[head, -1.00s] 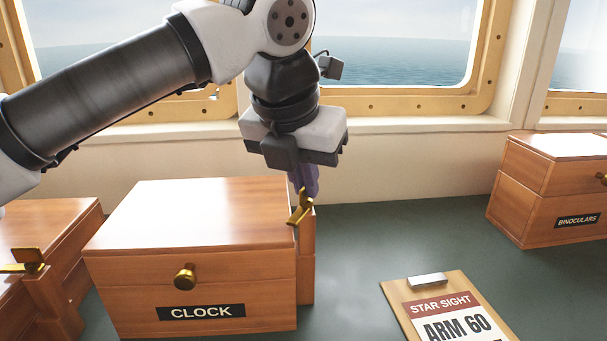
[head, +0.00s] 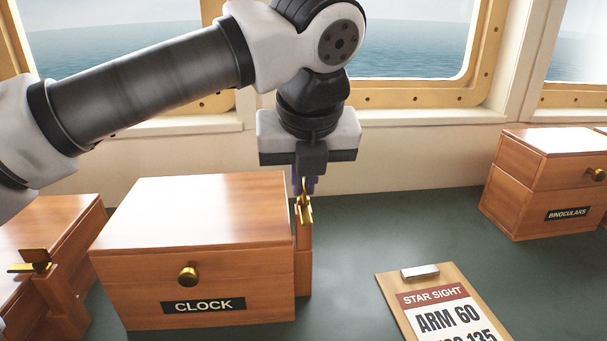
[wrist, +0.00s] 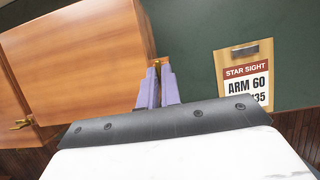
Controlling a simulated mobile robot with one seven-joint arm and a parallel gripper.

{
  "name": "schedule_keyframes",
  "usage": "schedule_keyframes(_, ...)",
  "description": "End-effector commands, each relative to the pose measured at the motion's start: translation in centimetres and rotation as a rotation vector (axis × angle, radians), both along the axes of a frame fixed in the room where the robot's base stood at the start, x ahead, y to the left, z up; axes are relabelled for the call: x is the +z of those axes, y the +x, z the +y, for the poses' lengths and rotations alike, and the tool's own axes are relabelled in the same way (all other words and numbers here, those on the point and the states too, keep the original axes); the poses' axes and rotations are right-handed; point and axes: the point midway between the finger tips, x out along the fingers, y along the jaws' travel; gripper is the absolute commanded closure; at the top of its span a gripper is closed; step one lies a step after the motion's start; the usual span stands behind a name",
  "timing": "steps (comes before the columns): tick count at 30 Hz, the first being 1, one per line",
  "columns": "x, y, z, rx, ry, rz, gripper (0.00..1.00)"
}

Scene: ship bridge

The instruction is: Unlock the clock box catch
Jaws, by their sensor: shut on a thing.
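The clock box (head: 205,215) is a closed wooden box with a black CLOCK label and a round brass knob (head: 188,276) on its front. Its brass catch (head: 305,208) sits at the right side, by a narrow wooden post (head: 304,262), and its lever stands roughly upright. My gripper (head: 303,187) points down over the catch, its purple fingers shut on the catch lever. In the wrist view the purple fingers (wrist: 157,90) are close together beside the box's side (wrist: 85,60); the grasped part is mostly hidden between them.
Another wooden box with a brass catch (head: 34,260) stands close on the left. The binoculars box (head: 535,190) stands at the far right. A STAR SIGHT clipboard (head: 432,300) lies right of the clock box. The green tabletop (head: 400,225) between is clear.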

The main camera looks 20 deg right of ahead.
Motion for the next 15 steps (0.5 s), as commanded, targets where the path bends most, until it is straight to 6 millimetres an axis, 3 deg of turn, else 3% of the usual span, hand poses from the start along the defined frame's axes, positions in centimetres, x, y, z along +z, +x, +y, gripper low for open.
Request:
schedule_keyframes(10, -0.03, -0.01, 0.02, 0.004, 0.001, 0.001, 1.0)
schedule_keyframes(15, -0.03, -0.01, 0.02, 0.004, 0.001, 0.001, 0.75)
